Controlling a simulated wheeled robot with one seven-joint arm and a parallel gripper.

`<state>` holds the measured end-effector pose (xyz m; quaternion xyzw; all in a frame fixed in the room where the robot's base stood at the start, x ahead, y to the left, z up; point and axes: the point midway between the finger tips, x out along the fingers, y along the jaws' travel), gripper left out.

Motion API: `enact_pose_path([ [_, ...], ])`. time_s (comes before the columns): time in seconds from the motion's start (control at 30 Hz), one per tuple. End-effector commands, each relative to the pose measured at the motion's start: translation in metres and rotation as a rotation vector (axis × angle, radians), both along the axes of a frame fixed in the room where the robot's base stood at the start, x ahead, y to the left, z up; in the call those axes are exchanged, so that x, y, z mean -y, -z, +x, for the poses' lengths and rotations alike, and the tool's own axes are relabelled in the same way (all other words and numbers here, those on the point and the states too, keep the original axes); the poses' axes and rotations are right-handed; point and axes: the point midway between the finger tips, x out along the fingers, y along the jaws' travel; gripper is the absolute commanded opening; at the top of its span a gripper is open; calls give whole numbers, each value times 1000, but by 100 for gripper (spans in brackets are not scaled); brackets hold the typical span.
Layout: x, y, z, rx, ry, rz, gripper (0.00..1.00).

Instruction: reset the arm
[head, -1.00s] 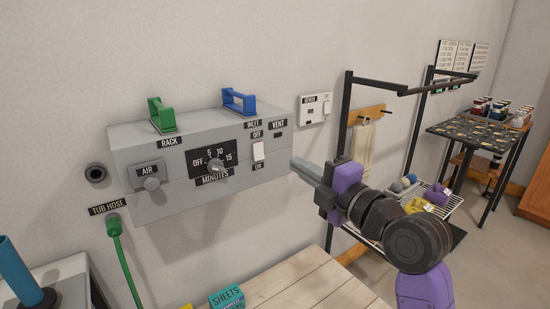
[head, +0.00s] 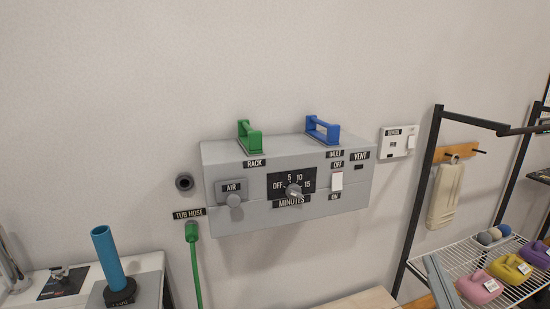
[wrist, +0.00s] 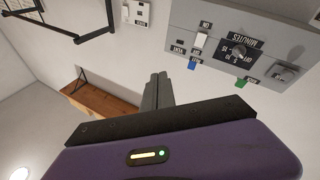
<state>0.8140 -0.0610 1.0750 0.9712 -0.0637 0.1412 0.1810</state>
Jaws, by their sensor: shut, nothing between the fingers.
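My gripper (wrist: 158,78) shows in the wrist view with its two grey fingers together and nothing between them. In the head view, only the grey fingers of my gripper (head: 436,275) show at the bottom right, in front of the wire shelf; the rest of the arm is out of the picture. The fingers are apart from the grey control box (head: 235,217) on the wall. The wrist view shows this box (wrist: 190,15) upside down at the upper right, with its switch and knobs.
A green hose (head: 194,265) hangs below the box. A blue tube (head: 107,255) stands at the lower left. The wall above is clear.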

Motion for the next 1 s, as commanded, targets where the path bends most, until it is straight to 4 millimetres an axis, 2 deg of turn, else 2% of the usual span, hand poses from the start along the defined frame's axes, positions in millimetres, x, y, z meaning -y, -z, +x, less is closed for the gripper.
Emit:
enact_pose_path([
  [0.03, -3, 17, -17, -13, -2, 54, 0],
  [0.1, -6, 33, -38, -20, -5, 122, 0],
  [0.4, -23, 91, -136, -87, -28, 334, 0],
  [0.8, -50, 141, -269, -313, -62, 411, 0],
  [1.0, -57, 164, -322, -476, -67, 387, 0],
])
